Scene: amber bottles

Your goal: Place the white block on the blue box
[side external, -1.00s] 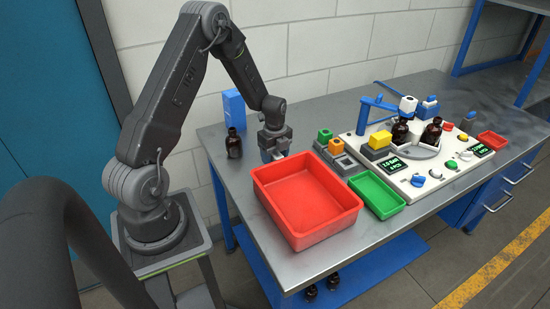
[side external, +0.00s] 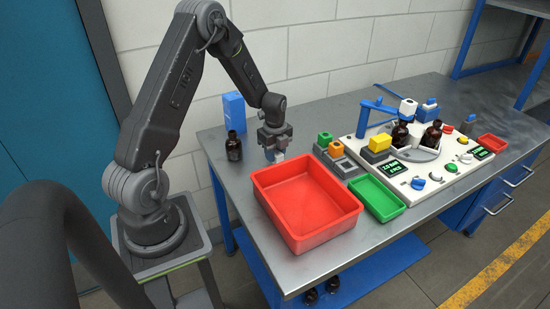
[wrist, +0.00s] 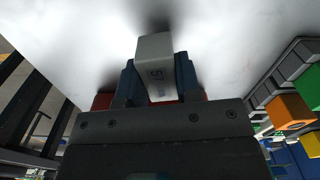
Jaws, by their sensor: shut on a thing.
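My gripper (side external: 275,152) is shut on the white block (wrist: 155,62), which carries a dark printed mark in the wrist view. The block also shows as a small pale shape below my gripper in the side view (side external: 279,157). It is low over the table between the dark bottle and the red tray; whether it touches the table cannot be told. The tall blue box (side external: 233,112) stands upright at the table's back left, behind the bottle and left of my gripper.
A dark bottle (side external: 233,146) stands in front of the blue box. A large red tray (side external: 264,201) lies in front of my gripper. Coloured blocks on a grey holder (side external: 348,168), a green tray (side external: 376,207) and a white bottle station (side external: 449,172) are to the right.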

